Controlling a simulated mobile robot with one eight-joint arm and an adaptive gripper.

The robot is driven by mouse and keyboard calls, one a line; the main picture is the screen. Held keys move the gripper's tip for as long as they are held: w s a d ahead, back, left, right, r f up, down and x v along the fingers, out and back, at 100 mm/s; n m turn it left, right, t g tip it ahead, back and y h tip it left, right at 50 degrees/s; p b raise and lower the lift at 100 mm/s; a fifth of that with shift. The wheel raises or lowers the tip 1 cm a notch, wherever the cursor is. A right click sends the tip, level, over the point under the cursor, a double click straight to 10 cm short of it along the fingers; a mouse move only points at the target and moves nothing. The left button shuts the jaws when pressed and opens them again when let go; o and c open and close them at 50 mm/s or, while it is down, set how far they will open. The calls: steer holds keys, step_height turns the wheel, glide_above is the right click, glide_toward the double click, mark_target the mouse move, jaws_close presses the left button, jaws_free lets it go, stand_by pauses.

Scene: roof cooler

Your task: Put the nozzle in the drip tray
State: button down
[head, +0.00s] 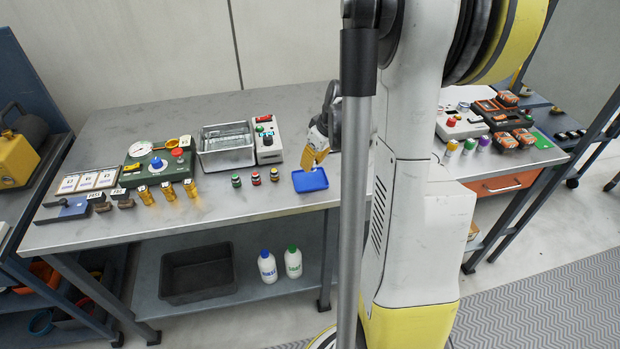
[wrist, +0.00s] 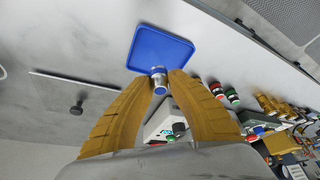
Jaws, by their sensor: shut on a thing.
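My gripper (head: 313,157) is low over the front part of the grey bench, with its gold fingers pointing down toward the drip tray. In the wrist view my gripper (wrist: 160,79) is shut on the nozzle (wrist: 158,73), a small silvery cylinder with a blue end. The drip tray (head: 311,181) is a shallow blue square tray on the bench, just below the fingers. The tray (wrist: 161,45) shows behind the nozzle in the wrist view. The nozzle cannot be made out in the head view. I cannot tell whether it touches the tray.
Behind are a metal bin (head: 226,160) and a control box (head: 267,138). Brass fittings (head: 168,193) and a green gauge unit (head: 157,167) stand farther left. Bare bench lies in front of the bottles.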

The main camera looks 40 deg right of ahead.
mark_target(312, 170)
steer(key=shift+w+a+f, duration=0.1)
steer(key=shift+w+f, duration=0.15)
steer(key=shift+w, duration=0.1)
steer(key=shift+f, duration=0.2)
steer(key=shift+f+b, duration=1.05)
steer(key=shift+f, duration=0.7)
steer(key=shift+f, duration=0.15)
steer(key=c, duration=1.4)
jaws_free()
